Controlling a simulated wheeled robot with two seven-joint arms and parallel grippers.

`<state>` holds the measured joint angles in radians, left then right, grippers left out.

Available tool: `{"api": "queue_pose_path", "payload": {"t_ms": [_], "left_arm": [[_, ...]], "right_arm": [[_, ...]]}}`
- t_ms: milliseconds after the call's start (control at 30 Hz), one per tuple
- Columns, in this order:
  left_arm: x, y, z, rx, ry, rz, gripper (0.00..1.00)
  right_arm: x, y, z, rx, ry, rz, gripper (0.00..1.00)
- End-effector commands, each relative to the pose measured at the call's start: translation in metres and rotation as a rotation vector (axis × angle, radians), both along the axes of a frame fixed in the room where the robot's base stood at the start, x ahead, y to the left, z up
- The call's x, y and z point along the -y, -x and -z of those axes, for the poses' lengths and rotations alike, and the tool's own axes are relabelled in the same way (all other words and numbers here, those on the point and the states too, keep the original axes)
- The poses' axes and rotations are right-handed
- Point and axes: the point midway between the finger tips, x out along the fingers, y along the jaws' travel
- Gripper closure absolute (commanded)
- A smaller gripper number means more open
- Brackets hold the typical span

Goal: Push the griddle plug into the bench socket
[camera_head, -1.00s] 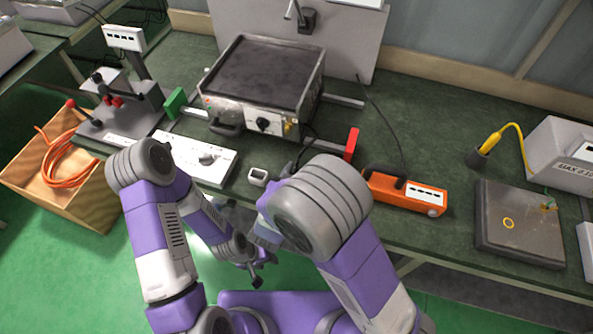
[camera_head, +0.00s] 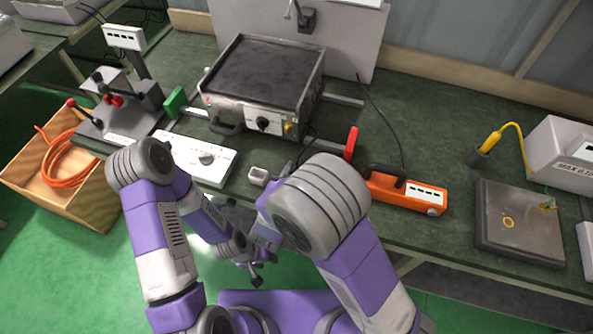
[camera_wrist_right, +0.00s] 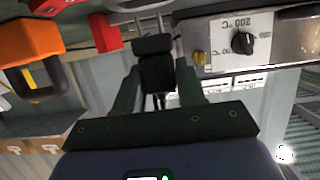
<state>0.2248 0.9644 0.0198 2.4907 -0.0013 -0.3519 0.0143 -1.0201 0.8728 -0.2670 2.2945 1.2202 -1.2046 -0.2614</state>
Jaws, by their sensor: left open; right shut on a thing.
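The griddle (camera_head: 265,75), a metal box with a dark flat top and a front dial, stands on the green bench. It also shows in the wrist view (camera_wrist_right: 285,40). My right gripper (camera_wrist_right: 157,78) is shut on the black plug (camera_wrist_right: 155,62), whose pale pins point up in that view. My right arm hides this gripper and the plug in the head view. A small white hollow block (camera_head: 258,176) sits at the bench's front edge; I cannot tell whether it is the socket. My left gripper (camera_head: 256,278) is open and empty, below the bench's front edge.
A white box with a knob (camera_head: 205,158) lies left of the white block. A red piece (camera_head: 351,144) stands right of the griddle, near an orange handled device (camera_head: 405,190). A wooden crate (camera_head: 60,180) holds an orange hose. Bench between the orange device and dark plate (camera_head: 520,225) is clear.

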Motion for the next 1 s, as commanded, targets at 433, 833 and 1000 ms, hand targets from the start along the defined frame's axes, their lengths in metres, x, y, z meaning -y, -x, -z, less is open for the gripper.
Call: {"api": "queue_pose_path", "payload": {"t_ms": [433, 833, 1000], "left_arm": [[0.0, 0.0, 0.01, 0.0, 0.0, 0.0, 0.57], [0.0, 0.0, 0.017, 0.0, 0.0, 0.0, 0.57], [0.0, 0.0, 0.02, 0.0, 0.0, 0.0, 0.57]], "right_arm": [[0.0, 0.0, 0.012, 0.0, 0.0, 0.0, 0.92], [0.0, 0.0, 0.022, 0.0, -0.001, 0.0, 0.92], [0.0, 0.0, 0.026, 0.0, -0.001, 0.0, 0.92]]}}
